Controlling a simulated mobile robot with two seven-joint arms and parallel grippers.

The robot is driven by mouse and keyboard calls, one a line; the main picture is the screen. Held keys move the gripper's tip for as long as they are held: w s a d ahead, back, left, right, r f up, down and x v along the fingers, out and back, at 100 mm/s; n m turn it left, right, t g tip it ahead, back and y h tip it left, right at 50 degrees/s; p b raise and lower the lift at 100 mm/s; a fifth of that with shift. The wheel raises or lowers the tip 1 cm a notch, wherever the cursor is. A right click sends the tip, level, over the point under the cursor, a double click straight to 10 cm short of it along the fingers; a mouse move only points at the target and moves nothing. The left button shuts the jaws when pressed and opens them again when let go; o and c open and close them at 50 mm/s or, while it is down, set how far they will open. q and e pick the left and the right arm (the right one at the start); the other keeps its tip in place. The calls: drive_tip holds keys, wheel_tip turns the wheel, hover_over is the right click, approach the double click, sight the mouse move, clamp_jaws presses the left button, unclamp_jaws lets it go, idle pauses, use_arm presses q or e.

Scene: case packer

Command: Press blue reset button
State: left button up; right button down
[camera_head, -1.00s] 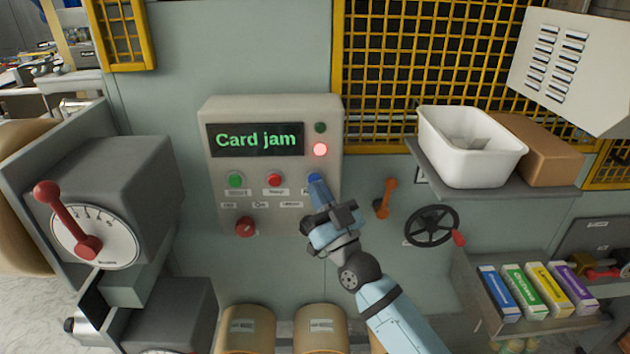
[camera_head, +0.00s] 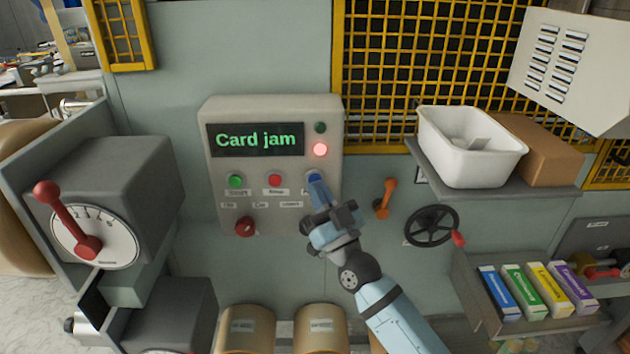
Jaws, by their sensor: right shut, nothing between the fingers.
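The control panel (camera_head: 213,160) is a beige box on the machine's front. Its display (camera_head: 256,139) reads "Card jam" in green. The blue button (camera_head: 314,177) is at the right of the button row and is partly hidden by my right gripper. A green button (camera_head: 236,181) and a red button (camera_head: 275,181) are to its left. My right gripper (camera_head: 318,188) is shut and empty, with its blue fingertips at the blue button. I cannot tell whether they touch it. My left gripper is not in view.
A red lamp (camera_head: 320,149) glows on the panel above the blue button; the lamp above it (camera_head: 320,127) is dark. A red knob (camera_head: 244,227) is lower left. An orange lever (camera_head: 386,198) and a black handwheel (camera_head: 432,226) are right of my gripper.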

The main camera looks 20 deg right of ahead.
drive_tip(key=shift+w, duration=0.1)
idle(0.3)
drive_tip(key=shift+w+d, duration=0.1)
drive_tip(key=shift+w, duration=0.2)
drive_tip(key=shift+w+d, duration=0.15)
drive_tip(key=shift+w, duration=0.3)
idle(0.6)
drive_tip(key=shift+s, duration=0.2)
drive_tip(key=shift+s+a+p, duration=0.25)
drive_tip(key=shift+s+p, duration=0.1)
drive_tip(key=shift+s, duration=0.35)
drive_tip(key=s+p, duration=0.1)
drive_tip(key=s, duration=0.1)
drive_tip(key=s+a, duration=0.1)
drive_tip(key=s, duration=0.1)
drive_tip(key=shift+s+a+p, duration=0.2)
drive_tip(key=shift+s+p, duration=0.15)
